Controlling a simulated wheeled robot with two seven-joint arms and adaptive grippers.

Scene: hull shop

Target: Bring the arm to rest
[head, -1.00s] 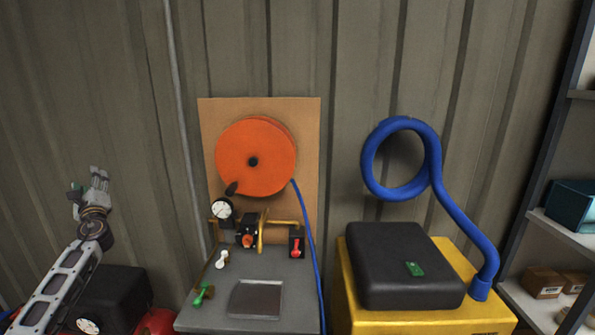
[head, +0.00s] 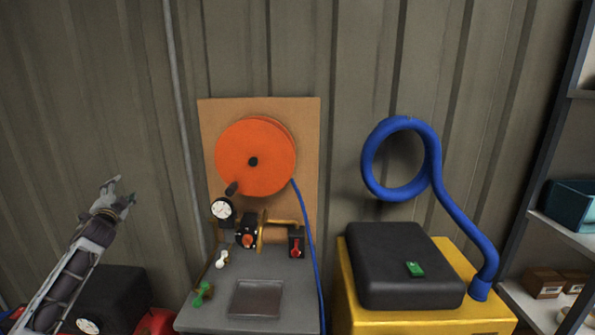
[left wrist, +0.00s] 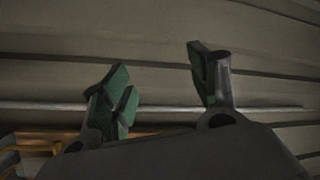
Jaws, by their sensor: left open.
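My left gripper (head: 122,190) is raised at the left of the head view, in front of the corrugated wall (head: 90,90). It is left of the orange reel (head: 255,157) and touches nothing. In the left wrist view its two green-padded fingers (left wrist: 160,92) stand apart with nothing between them. My right gripper is in neither view.
A grey bench (head: 215,311) with a gauge (head: 222,209), a valve with a red handle (head: 296,247) and a shallow tray (head: 256,299) stands at centre. A yellow cabinet (head: 425,323) bears a black case (head: 400,262) and blue hose (head: 460,212). Shelves (head: 565,235) stand at right.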

